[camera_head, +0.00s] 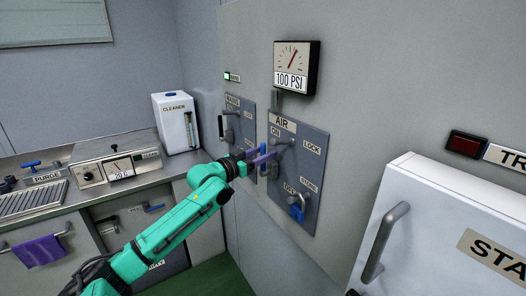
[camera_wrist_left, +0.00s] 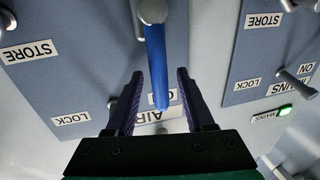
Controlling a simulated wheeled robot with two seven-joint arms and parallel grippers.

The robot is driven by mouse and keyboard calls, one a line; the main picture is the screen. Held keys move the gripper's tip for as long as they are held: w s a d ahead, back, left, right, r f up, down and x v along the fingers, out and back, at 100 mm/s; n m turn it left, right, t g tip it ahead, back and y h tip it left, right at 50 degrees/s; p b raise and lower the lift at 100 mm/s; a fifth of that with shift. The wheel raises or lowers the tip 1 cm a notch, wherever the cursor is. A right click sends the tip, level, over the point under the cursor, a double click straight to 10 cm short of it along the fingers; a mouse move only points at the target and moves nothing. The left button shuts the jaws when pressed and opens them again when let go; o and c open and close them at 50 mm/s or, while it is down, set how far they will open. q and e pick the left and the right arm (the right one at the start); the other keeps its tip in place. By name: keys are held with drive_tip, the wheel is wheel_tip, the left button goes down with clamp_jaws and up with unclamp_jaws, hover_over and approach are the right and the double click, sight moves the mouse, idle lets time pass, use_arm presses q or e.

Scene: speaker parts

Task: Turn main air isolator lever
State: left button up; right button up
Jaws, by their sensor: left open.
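The air isolator panel (camera_head: 312,140) is a blue-grey plate on the wall, labelled AIR, ON, OFF, LOCK and STORE. In the left wrist view, which sees the panel upside down, a blue lever handle (camera_wrist_left: 157,60) extends from a round metal pivot. Its end points toward the ON and AIR labels. My left gripper (camera_head: 262,158) is at the panel's left side. In the wrist view its open fingers (camera_wrist_left: 160,88) stand on either side of the lever's end, with gaps visible. The gripper partly hides the lever in the head view. My right gripper is not in view.
A blue item (camera_head: 297,211) hangs low on the air panel. A mains panel (camera_head: 240,118) is left of it, and a pressure gauge (camera_head: 296,67) juts out above. A white cabinet (camera_head: 440,230) stands right. A counter with a cleaner container (camera_head: 176,123) is at left.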

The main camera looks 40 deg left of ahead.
use_arm(q)
clamp_jaws()
idle(1.4)
